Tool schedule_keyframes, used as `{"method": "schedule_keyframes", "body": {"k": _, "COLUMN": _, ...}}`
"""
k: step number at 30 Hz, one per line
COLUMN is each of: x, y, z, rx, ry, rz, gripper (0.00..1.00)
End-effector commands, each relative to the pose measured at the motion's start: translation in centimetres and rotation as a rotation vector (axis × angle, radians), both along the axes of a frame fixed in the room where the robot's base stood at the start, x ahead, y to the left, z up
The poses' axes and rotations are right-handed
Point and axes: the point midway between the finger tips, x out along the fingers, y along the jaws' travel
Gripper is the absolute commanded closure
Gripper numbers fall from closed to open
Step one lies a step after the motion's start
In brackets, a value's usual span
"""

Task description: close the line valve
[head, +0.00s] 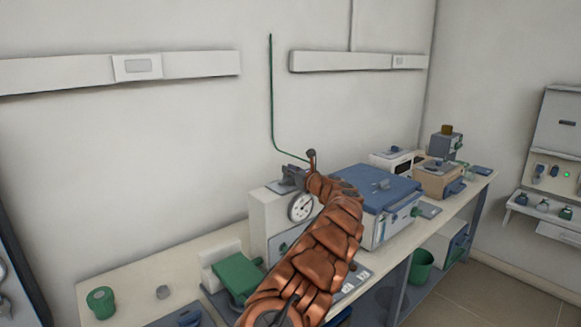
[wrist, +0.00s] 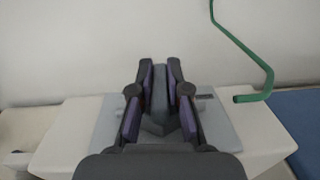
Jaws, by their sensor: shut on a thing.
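My gripper (wrist: 160,80) is shut on a grey upright piece (wrist: 158,112), which looks like the valve's handle; its two dark fingers with purple pads stand on either side of it. The piece rises from a pale grey plate (wrist: 103,128) on top of a white housing (wrist: 62,140). In the head view my gripper (head: 292,178) is at the top of the white unit with a round dial (head: 301,207), and the held piece is too small to make out there. A green line (head: 272,100) runs down the wall; its lower end (wrist: 250,98) is right of my gripper.
A blue-topped furnace (head: 375,187) stands just right of the dial unit. A green block (head: 237,276) and a green round container (head: 101,302) are on the bench at left. More equipment (head: 440,177) stands at the far right end. The wall is close behind.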

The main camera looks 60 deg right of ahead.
Motion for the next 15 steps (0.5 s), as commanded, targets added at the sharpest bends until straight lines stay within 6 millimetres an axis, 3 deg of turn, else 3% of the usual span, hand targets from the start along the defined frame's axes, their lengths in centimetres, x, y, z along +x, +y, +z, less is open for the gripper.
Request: {"method": "schedule_keyframes", "body": {"k": 15, "x": 0.01, "y": -0.01, "z": 0.09, "rx": 0.001, "ry": -0.001, "rz": 0.078, "gripper": 1.0}}
